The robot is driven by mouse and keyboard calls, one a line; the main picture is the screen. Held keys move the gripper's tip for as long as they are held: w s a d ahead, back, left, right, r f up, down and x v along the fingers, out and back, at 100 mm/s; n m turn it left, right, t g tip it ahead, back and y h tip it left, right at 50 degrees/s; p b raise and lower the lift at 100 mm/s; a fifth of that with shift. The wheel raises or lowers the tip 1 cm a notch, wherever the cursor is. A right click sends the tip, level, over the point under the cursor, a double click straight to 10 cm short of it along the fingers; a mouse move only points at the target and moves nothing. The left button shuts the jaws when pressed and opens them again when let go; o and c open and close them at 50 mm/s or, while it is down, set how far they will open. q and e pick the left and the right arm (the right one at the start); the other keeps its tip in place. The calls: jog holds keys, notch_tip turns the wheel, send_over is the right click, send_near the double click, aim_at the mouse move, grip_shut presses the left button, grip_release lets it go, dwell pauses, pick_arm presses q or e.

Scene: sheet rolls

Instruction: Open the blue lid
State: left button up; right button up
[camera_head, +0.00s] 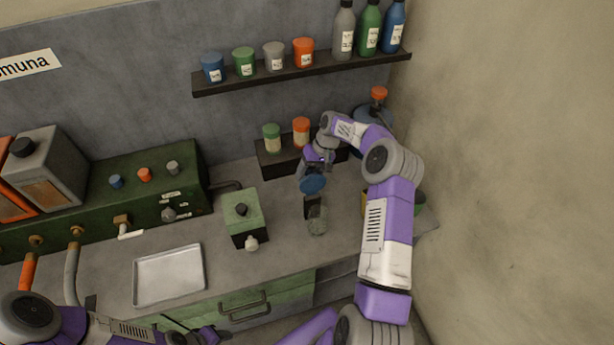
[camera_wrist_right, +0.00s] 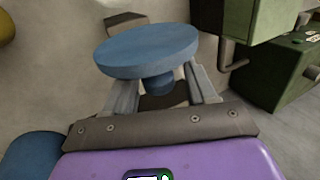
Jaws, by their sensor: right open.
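The blue lid (camera_head: 313,184) is a round disc just below my right gripper (camera_head: 318,165) in the head view. In the right wrist view the lid (camera_wrist_right: 148,50) shows broad side on, with a short blue stem between the fingers of my right gripper (camera_wrist_right: 163,92). The fingers stand apart on either side of the stem; whether they touch it I cannot tell. A glassy, greenish jar (camera_head: 316,220) with a dark part stands on the counter below the lid. My left gripper (camera_head: 208,334) is low in the head view, its jaws unclear.
A green box with a knob (camera_head: 242,218) stands left of the jar. A metal tray (camera_head: 169,275) lies farther left on the counter. A low dark rack (camera_head: 270,158) with two small jars stands behind. A shelf (camera_head: 300,70) with cups and bottles hangs above. A wall bounds the right.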

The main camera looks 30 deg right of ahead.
jog(key=v, duration=0.6)
dwell(0.3)
